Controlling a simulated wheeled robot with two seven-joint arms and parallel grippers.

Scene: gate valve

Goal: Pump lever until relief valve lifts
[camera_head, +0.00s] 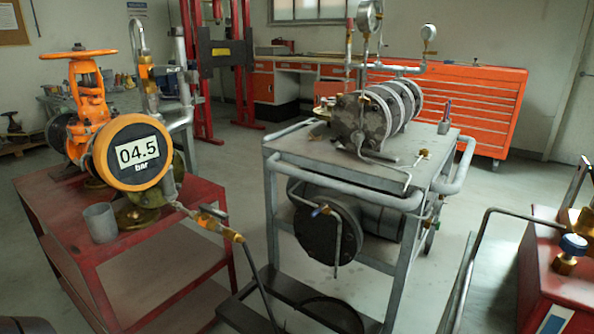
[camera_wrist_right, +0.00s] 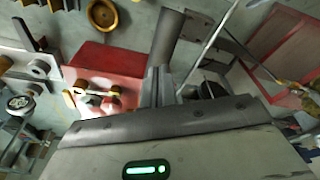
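In the head view, a round orange gauge (camera_head: 133,152) reads 04.5 bar on the left red cart. An orange valve with a handwheel (camera_head: 90,88) stands behind it. A thin grey bent bar (camera_head: 468,262), which looks like the pump lever, runs down beside the red box (camera_head: 572,262) at the right edge. The box carries brass fittings and a blue-capped knob (camera_head: 572,245). In the right wrist view, a grey tube (camera_wrist_right: 170,38) rises from between the dark fingers of my right gripper (camera_wrist_right: 160,84). Whether they grip it is unclear. My left gripper is out of view. I cannot identify the relief valve for certain.
A grey cart (camera_head: 275,200) with a ribbed cylinder (camera_head: 375,118) and gauges stands in the middle. A dark hose (camera_head: 258,285) runs from brass fittings on the left cart (camera_head: 60,215). A grey cup (camera_head: 100,222) stands on that cart. Orange drawers (camera_head: 465,100) line the back.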

